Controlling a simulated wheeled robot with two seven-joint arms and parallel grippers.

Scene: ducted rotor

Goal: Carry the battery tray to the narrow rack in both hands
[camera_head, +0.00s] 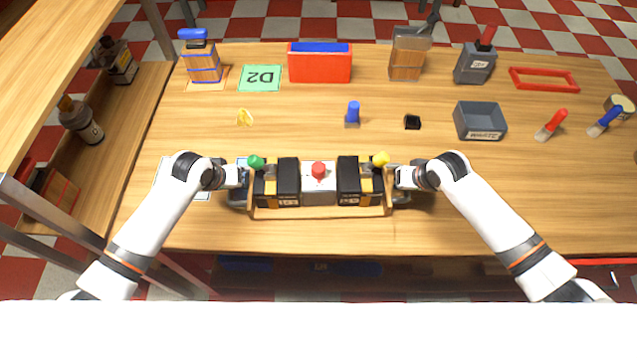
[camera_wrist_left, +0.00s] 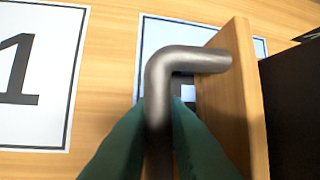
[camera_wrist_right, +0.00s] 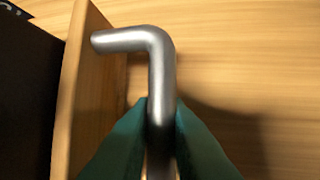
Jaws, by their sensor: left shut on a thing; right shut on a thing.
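The battery tray (camera_head: 320,212) is a wooden tray at the front middle of the table. It holds black-and-orange blocks and a grey block with a red knob (camera_head: 318,170). A green knob (camera_head: 256,162) and a yellow knob (camera_head: 381,159) show near its ends. My left gripper (camera_head: 243,176) is shut on the left metal handle, a bent grey bar (camera_wrist_left: 160,75) in the left wrist view. My right gripper (camera_head: 397,177) is shut on the right metal handle (camera_wrist_right: 160,70). I cannot tell whether the tray touches the table.
A shelf rack (camera_head: 130,150) with bottles stands left of the table. A green D2 card (camera_head: 261,78), red box (camera_head: 320,64), grey bin (camera_head: 480,121), blue-topped piece (camera_head: 352,113) and red frame (camera_head: 543,79) lie behind the tray. The table's front right is clear.

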